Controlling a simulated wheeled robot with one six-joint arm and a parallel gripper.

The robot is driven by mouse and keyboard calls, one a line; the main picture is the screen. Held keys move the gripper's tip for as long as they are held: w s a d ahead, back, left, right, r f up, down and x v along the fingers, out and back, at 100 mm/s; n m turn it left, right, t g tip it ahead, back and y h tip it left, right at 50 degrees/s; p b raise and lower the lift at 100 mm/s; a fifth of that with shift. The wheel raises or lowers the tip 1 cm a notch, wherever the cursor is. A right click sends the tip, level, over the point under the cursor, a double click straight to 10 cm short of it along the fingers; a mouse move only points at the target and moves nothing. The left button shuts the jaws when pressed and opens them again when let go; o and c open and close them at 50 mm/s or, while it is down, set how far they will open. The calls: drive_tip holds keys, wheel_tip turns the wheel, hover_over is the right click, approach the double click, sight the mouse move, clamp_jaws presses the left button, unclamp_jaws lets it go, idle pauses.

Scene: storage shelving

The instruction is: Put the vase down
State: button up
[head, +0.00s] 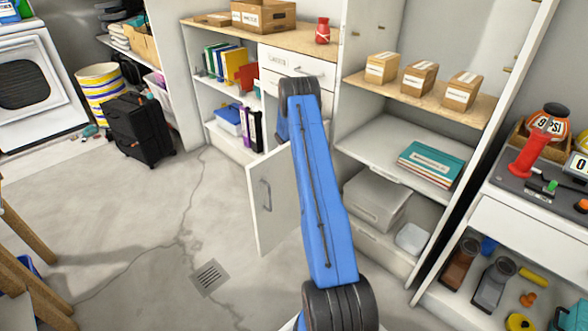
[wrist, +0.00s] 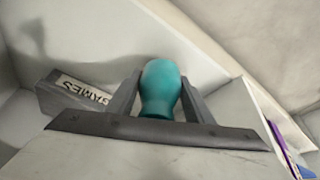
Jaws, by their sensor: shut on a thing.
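A teal vase (wrist: 160,88) stands between the two fingers of my gripper (wrist: 161,80) in the wrist view. The gripper is shut on it. A wide dark bar of the gripper crosses in front of the vase's lower end in the picture, so that end is hidden. I cannot tell whether the vase touches a surface. In the head view my blue arm reaches toward the white shelving, and its far end hides the gripper and the vase.
A box marked GAMES (wrist: 85,92) is left of the vase. A small red jar (head: 322,31) and a cardboard box (head: 263,16) stand on the wooden top. Small cartons (head: 419,78) line the right shelf. A cabinet door (head: 272,203) hangs open below my arm.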

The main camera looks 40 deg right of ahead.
drive_tip(key=shift+f, duration=1.5)
drive_tip(key=shift+f, duration=0.15)
drive_tip(key=o, duration=1.1)
drive_tip(key=shift+o, duration=0.2)
